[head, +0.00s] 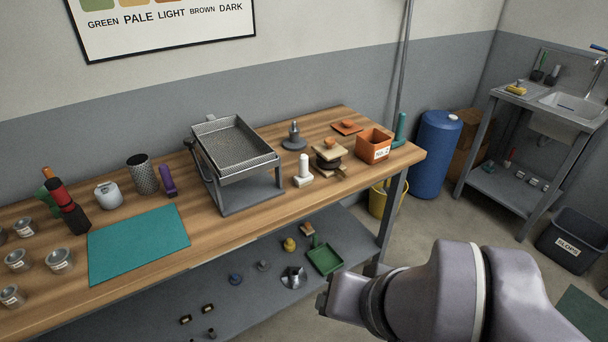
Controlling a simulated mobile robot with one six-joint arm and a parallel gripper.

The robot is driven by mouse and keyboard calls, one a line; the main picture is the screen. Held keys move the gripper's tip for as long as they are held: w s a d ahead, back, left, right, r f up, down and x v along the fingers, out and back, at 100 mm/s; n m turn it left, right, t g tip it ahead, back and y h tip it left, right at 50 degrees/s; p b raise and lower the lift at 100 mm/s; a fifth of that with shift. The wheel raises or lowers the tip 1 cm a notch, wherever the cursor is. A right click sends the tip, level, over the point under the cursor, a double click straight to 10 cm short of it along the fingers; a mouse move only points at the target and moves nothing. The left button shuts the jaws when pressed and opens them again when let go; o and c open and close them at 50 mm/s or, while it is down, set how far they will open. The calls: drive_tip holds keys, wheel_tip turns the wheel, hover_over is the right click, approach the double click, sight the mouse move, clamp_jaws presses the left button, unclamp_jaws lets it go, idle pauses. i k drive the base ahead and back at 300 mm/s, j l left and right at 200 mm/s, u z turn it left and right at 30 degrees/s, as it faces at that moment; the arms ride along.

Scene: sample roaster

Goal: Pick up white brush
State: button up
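A white object with an upright handle on a pale block-like base (303,174), which looks like the white brush, stands on the wooden table. It is right of the metal sieve stand and left of the orange box. My arm enters at the lower right, in front of the table. At its left end is a small dark part that seems to be my gripper (323,300). It is apart from the brush and nearer the camera. Its fingers are mostly hidden, so I cannot tell whether it is open or shut.
The sieve stand (238,165), a stack of dark and pale pieces (328,157), the orange box (374,145) and a grey weight-like piece (294,138) surround the brush. A teal mat (138,244) lies left. The table's front edge near the brush is clear.

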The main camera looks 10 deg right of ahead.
sight(304, 179)
drive_tip(key=i+l+u, duration=0.55)
drive_tip(key=u, duration=0.15)
drive_tip(key=i+l+u, duration=0.2)
drive_tip(key=l+u, duration=0.2)
drive_tip(key=i+l+u, duration=0.1)
drive_tip(key=l+u, duration=0.25)
drive_tip(key=l, duration=0.15)
drive_tip(key=l+u, duration=0.35)
drive_tip(key=l, duration=0.15)
drive_tip(key=i+l+u, duration=0.1)
drive_tip(key=l+u, duration=0.25)
drive_tip(key=l, duration=0.15)
drive_tip(key=l+u, duration=0.35)
drive_tip(key=l, duration=0.15)
drive_tip(key=k, duration=0.05)
